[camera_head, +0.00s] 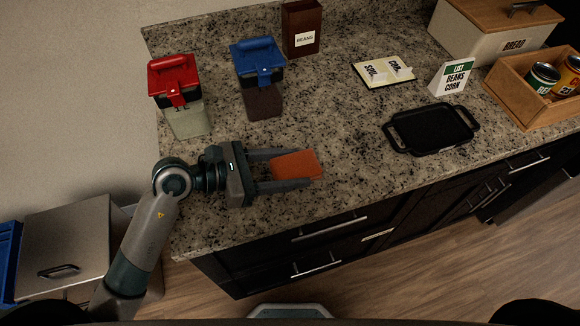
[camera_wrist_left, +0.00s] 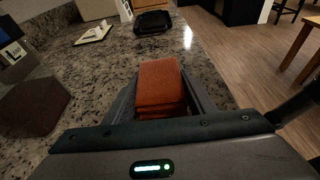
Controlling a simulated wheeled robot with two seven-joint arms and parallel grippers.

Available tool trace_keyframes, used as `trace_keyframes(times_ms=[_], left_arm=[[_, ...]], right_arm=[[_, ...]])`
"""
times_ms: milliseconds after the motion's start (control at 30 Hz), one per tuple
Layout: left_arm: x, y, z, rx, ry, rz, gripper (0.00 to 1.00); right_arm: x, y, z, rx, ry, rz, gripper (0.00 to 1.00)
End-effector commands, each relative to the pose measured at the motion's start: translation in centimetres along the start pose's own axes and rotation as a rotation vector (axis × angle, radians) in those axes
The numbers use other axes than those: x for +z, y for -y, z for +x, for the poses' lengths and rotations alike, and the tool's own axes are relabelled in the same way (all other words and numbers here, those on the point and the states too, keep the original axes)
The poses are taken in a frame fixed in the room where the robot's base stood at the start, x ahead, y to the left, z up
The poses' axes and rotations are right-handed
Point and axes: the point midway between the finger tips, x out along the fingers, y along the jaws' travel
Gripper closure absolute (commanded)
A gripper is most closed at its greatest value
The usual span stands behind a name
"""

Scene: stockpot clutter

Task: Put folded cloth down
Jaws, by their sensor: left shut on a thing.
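The folded cloth (camera_head: 297,164) is a small orange-red stack of layers. My left gripper (camera_head: 290,168) is shut on it, with one finger along each side, over the front part of the granite counter (camera_head: 340,125). In the left wrist view the cloth (camera_wrist_left: 160,85) sits between the two fingers (camera_wrist_left: 160,100), its folded layers facing the camera. I cannot tell whether the cloth touches the counter or is held just above it. My right gripper is in neither view.
A red-lidded container (camera_head: 188,115) and a blue-lidded container (camera_head: 262,100) stand behind the gripper. A brown beans box (camera_head: 302,28), an open booklet (camera_head: 383,70), a list card (camera_head: 452,78), a black tray (camera_head: 431,129), a wooden crate with cans (camera_head: 520,108) and a bread box (camera_head: 480,42) stand farther along.

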Motion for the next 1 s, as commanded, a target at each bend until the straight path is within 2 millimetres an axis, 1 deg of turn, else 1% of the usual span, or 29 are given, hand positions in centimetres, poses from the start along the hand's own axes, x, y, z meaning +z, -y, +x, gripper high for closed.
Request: trace_keyframes(times_ms=[300, 333, 400, 800, 900, 1000], left_arm=[[-0.2, 0.0, 0.1, -0.001, 0.0, 0.0, 0.69], [-0.2, 0.0, 0.1, -0.001, 0.0, 0.0, 0.45], [-0.2, 0.0, 0.1, -0.001, 0.0, 0.0, 0.31], [-0.1, 0.0, 0.0, 0.0, 0.0, 0.0, 0.31], [0.1, 0.0, -0.1, 0.0, 0.0, 0.0, 0.31], [-0.2, 0.0, -1.0, 0.001, -0.001, 0.002, 0.31]], right_arm=[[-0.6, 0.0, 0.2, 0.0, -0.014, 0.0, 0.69], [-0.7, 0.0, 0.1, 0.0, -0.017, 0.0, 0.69], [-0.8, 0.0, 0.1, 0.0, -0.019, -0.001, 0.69], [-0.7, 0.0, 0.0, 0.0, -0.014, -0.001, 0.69], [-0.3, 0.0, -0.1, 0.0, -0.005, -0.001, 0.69], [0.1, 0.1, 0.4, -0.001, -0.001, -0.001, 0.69]])
